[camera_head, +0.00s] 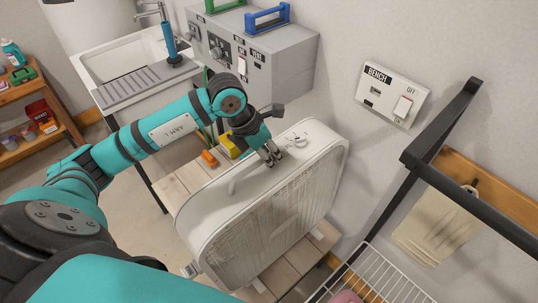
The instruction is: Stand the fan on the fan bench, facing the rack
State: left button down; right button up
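The fan (208,215) is a white box fan standing upright on the slatted wooden fan bench (177,186). Its visible grille faces the lower right, toward the black-framed wire rack (388,275). My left gripper (271,156) is at the handle on the fan's top, its dark fingers close together around it. The finger contact is small and partly hidden. Bench slats show on both sides of the fan; its underside is hidden. My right gripper is not in view.
A grey control box (285,55) and a sink (130,65) are behind. Orange (209,158) and yellow (228,146) items lie by the fan's back. A BENCH switch panel (392,94) is on the wall. A wooden shelf (45,145) stands far left.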

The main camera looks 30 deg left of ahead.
pick_arm(q)
jog(key=shift+f+p, duration=0.5)
jog(key=shift+f, duration=0.7)
jog(key=c, duration=1.9)
grip_release()
jog(key=shift+s+d+f, duration=0.1)
jog(key=shift+s+f, duration=0.05)
jog(key=shift+f, duration=0.15)
jog(key=shift+c, duration=0.2)
jog(key=o, duration=0.4)
jog(key=shift+r, duration=0.1)
jog(key=shift+o, duration=0.3)
jog(key=shift+r, duration=0.25)
jog(key=b+v, duration=0.2)
jog(key=v, duration=0.9)
jog(key=shift+a+r+b, duration=0.25)
jog(key=shift+r+b, duration=0.05)
jog(key=shift+r, duration=0.05)
